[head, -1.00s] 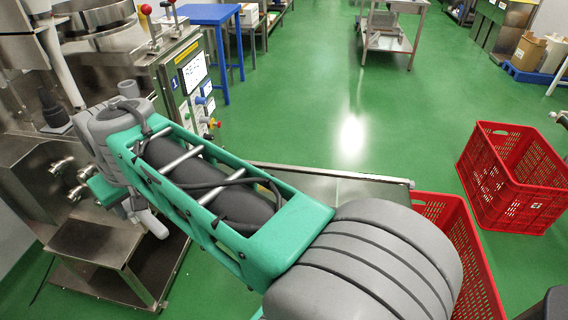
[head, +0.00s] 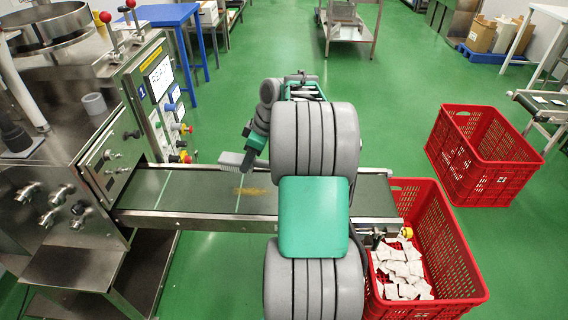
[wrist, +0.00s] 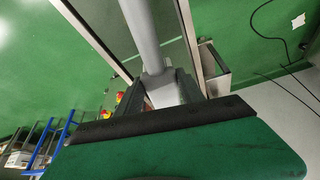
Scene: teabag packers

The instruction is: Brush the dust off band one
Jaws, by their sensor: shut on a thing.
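Band one (head: 200,196) is a dark belt with pale cross lines, running right from the steel machine in the head view. A yellow-brown dust patch (head: 249,191) lies on the belt, left of my arm. My gripper (head: 253,149) is above the far side of the belt, shut on a grey brush (head: 235,160). The brush head is tilted just behind and left of the dust; I cannot tell whether it touches the belt. In the wrist view my gripper (wrist: 173,88) is shut on the brush's grey shaft (wrist: 139,30). My arm hides part of the belt's right half.
The steel machine (head: 60,108) with a control panel (head: 160,92) stands at the left. A red crate (head: 448,255) holding white teabags is at the belt's right end. Another red crate (head: 478,160) stands farther right.

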